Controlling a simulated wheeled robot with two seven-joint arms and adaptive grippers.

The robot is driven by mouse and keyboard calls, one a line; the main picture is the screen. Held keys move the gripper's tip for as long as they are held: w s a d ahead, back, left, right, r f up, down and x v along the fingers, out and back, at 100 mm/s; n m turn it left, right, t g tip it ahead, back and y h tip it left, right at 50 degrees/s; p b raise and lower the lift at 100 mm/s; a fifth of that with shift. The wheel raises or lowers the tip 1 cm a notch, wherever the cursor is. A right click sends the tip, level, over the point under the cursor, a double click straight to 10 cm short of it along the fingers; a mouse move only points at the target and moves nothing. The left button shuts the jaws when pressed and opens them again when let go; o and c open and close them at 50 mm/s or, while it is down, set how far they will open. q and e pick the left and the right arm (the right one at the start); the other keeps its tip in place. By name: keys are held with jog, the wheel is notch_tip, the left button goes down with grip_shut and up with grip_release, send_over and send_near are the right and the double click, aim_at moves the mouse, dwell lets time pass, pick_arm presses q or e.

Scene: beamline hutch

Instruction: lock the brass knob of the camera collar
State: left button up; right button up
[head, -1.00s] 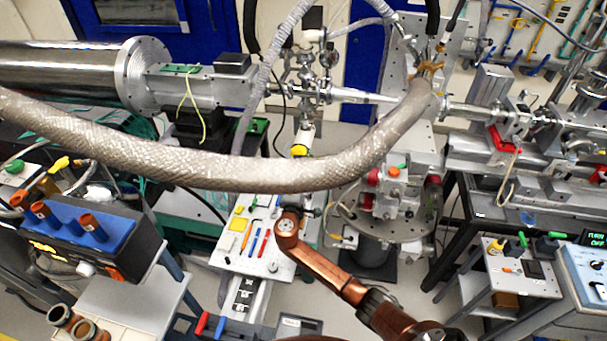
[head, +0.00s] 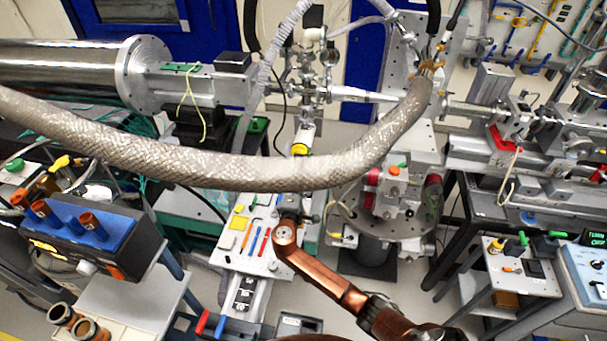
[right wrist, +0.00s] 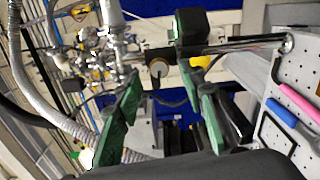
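In the right wrist view, a dark collar (right wrist: 158,54) sits on a horizontal metal rod. A small round brass-coloured knob (right wrist: 159,69) faces me below it. My right gripper (right wrist: 168,88) is open. Its two green fingers stand apart, one to each side of the knob in the picture, and nothing is between them. I cannot tell how far beyond the fingertips the knob lies. In the head view, my copper right arm reaches up from the bottom; its fingertips are hidden behind the hose. I cannot make out the knob there. My left gripper is not in view.
A thick braided hose (head: 235,172) crosses the head view in front of the work area. A black box (right wrist: 192,27) is beside the collar. A thinner hose (right wrist: 48,112) runs at left.

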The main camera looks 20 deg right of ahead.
jog(key=v, duration=0.9)
